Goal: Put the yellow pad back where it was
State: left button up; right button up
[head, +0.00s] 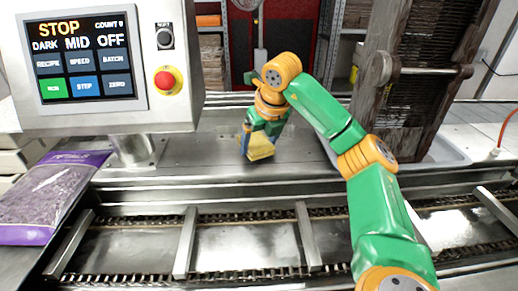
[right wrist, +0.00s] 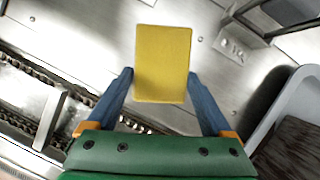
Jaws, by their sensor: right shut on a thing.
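The yellow pad (head: 260,149) is in my right gripper (head: 256,150), over the steel deck behind the conveyor in the head view. In the right wrist view the yellow pad (right wrist: 163,63) stands between the two blue fingers (right wrist: 160,88), which are shut on its sides near its lower end. I cannot tell whether the pad touches the deck. My left gripper is not in view.
A control panel (head: 80,58) with a red stop button stands at the left. A purple bag (head: 45,195) lies below it. The chain conveyor (head: 240,246) runs along the front. A tall brown rack (head: 415,75) in a pale tray (head: 445,152) stands at the right.

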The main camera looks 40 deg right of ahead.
jog(key=shift+f, duration=0.7)
jog(key=shift+f, duration=0.2)
jog(key=o, duration=1)
jog(key=shift+c, duration=0.2)
jog(key=shift+r, duration=0.1)
